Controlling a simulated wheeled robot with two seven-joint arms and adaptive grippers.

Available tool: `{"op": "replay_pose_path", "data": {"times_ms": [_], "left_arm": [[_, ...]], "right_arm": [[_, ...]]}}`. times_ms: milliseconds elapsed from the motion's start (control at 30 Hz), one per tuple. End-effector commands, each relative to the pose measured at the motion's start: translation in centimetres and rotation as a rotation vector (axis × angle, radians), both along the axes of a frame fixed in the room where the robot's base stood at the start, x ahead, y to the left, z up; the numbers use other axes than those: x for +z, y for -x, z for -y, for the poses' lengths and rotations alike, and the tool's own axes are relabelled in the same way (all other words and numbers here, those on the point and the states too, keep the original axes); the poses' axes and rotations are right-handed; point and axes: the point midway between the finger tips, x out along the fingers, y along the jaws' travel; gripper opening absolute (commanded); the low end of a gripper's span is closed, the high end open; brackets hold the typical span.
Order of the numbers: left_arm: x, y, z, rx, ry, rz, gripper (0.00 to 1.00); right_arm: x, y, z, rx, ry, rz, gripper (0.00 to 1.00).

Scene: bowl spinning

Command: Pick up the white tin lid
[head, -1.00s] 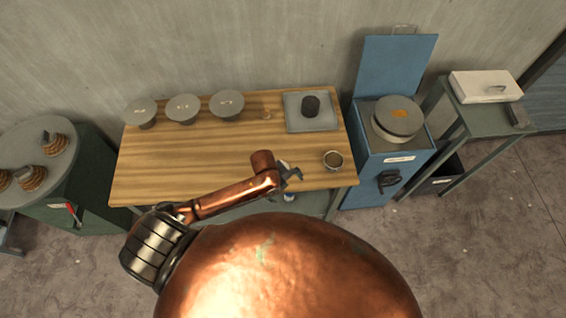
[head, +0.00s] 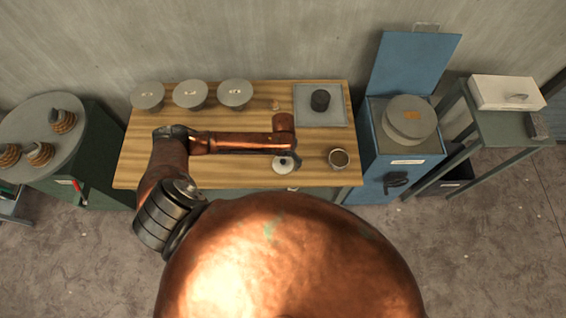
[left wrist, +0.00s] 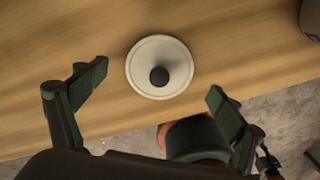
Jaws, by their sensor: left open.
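The round white tin lid (head: 283,166) with a dark knob lies near the front edge of the wooden table (head: 240,175). In the left wrist view, the lid (left wrist: 146,82) lies flat on the wood with its knob up. My left gripper (head: 285,152) is above the lid and covers part of it in the head view. In the left wrist view, my left gripper (left wrist: 158,92) is open and empty, with its two fingers apart on either side of the lid's near side. My right gripper is not in view.
A cup (head: 339,160) stands to the right of the lid. A grey plate (head: 335,112) with a dark cylinder and several grey discs on stands (head: 191,94) are at the back. A blue cabinet (head: 400,170) and a white box (head: 503,93) stand right. A round-topped stand (head: 45,110) is left.

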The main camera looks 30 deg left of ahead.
Motion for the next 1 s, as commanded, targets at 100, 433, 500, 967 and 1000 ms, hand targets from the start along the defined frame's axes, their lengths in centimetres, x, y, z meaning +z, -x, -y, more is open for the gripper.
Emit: {"op": "replay_pose_path", "data": {"times_ms": [100, 433, 500, 967, 1000], "left_arm": [[-1.5, 0.0, -0.1, 0.003, 0.0, 0.0, 0.89], [-2.3, 0.0, -0.1, 0.003, 0.0, 0.002, 0.89], [-2.2, 0.0, -0.1, 0.003, -0.001, 0.002, 0.84], [-2.3, 0.1, -0.1, 0.003, -0.001, 0.002, 0.52], [-2.3, 0.1, -0.1, 0.003, -0.001, 0.001, 0.5]], "right_arm": [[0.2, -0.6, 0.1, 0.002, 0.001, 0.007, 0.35], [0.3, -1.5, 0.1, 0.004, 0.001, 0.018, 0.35], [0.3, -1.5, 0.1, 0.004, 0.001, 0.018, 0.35], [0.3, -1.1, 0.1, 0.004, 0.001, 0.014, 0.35], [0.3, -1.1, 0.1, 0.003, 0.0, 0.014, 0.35]]}}
